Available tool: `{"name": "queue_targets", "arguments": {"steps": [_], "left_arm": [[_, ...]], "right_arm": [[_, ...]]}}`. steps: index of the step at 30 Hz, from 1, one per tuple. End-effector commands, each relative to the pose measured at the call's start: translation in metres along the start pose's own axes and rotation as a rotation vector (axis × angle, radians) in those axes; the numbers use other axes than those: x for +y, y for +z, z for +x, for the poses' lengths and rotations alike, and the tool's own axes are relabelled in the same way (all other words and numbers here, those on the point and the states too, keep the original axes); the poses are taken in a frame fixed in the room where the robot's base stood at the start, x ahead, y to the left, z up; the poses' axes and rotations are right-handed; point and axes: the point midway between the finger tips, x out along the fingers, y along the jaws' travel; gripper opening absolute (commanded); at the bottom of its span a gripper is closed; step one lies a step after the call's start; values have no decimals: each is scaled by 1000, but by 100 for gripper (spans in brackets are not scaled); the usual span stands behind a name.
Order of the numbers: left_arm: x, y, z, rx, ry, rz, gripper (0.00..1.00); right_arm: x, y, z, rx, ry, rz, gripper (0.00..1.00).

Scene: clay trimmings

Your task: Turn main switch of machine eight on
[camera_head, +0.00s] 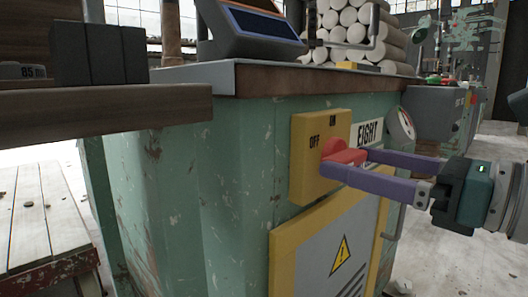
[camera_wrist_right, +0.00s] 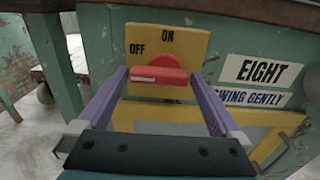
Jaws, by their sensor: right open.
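The main switch is a yellow plate (camera_head: 306,181) on the green machine marked EIGHT (camera_head: 369,133), with OFF at its left and ON at its top. Its red handle (camera_head: 345,156) lies level; in the right wrist view the handle (camera_wrist_right: 160,76) has a white line on its left part, on the OFF side. My right gripper (camera_head: 345,163) is open, with its purple fingers at the two ends of the handle. I cannot tell whether they touch it. The left gripper is not in view.
Below the switch is a yellow-framed grey panel (camera_head: 312,262) with a warning sign. A wooden shelf (camera_head: 100,112) juts in at the left. The machine's top bears a slanted console (camera_head: 255,30) and a stack of pale rolls (camera_head: 350,25). A round gauge (camera_head: 401,124) sits at the right.

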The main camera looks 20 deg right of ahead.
Motion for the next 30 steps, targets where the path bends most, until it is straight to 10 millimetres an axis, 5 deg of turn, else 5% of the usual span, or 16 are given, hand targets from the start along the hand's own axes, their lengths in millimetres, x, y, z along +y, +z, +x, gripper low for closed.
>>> {"name": "queue_targets", "arguments": {"steps": [11,27,30], "left_arm": [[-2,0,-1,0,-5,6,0],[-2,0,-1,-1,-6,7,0],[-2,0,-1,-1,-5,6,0]], "right_arm": [[0,0,6,0,0,0,100],[0,0,6,-1,0,1,39],[0,0,6,-1,0,1,34]]}}
